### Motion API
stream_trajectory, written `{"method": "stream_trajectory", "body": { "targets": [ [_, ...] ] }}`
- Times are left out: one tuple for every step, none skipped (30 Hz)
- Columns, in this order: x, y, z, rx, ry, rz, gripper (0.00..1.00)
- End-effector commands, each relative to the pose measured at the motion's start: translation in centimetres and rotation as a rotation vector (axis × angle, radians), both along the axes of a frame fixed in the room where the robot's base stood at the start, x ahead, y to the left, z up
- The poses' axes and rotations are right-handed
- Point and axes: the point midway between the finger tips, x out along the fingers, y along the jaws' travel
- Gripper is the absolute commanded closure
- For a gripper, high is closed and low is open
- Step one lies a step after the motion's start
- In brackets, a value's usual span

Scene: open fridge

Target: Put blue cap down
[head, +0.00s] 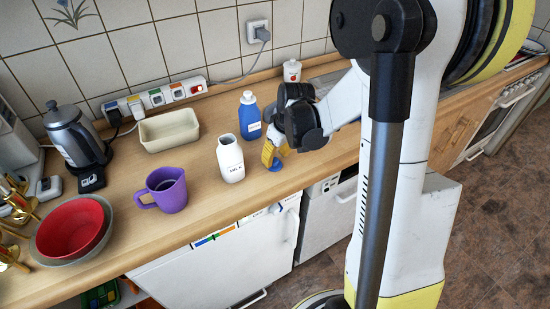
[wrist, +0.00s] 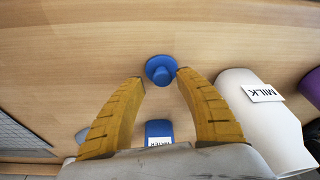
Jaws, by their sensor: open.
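The blue cap (head: 275,166) is on the wooden counter near its front edge, right under my gripper (head: 271,153). In the wrist view the blue cap (wrist: 160,70) shows as a round disc with a raised knob. It appears to rest on the wood. My gripper's yellow fingers (wrist: 160,79) are spread, one on each side of the cap, with gaps between the tips and the cap. The fingers hold nothing.
A white milk bottle (head: 231,160) stands left of my gripper, with a blue water bottle (head: 250,118) behind. The counter's front edge is close.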

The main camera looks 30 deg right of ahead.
Motion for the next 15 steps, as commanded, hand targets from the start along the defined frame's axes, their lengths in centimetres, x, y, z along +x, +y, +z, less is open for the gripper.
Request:
{"method": "stream_trajectory", "body": {
  "targets": [
    [-0.4, 0.0, 1.5, 0.0, 0.0, -0.001, 0.59],
    [-0.6, -0.1, 2.2, 0.0, 0.0, 0.0, 0.59],
    [-0.8, -0.1, 3.1, 0.001, 0.0, 0.0, 0.59],
    [-1.0, -0.2, 3.8, 0.001, 0.0, 0.0, 0.59],
    [-1.2, -0.2, 4.5, 0.001, 0.0, 0.0, 0.59],
    [-1.4, -0.2, 5.4, 0.001, 0.0, 0.0, 0.59],
    [-1.6, -0.3, 6.0, 0.001, 0.001, 0.0, 0.59],
    [-1.8, -0.3, 6.6, 0.001, 0.001, -0.001, 0.59],
    [-2.0, -0.4, 7.4, 0.001, 0.001, -0.001, 0.59],
    [-2.1, -0.4, 7.8, 0.001, 0.001, -0.001, 0.59],
    [-2.3, -0.4, 8.3, 0.001, 0.001, -0.001, 0.59],
    [-2.4, -0.5, 8.8, 0.001, 0.001, -0.001, 0.59],
    [-2.5, -0.5, 9.1, 0.001, 0.001, -0.001, 0.59],
    [-2.6, -0.5, 9.4, 0.002, 0.001, 0.0, 0.59],
    [-2.7, -0.5, 9.7, 0.001, 0.001, -0.001, 0.59]
  ]
}}
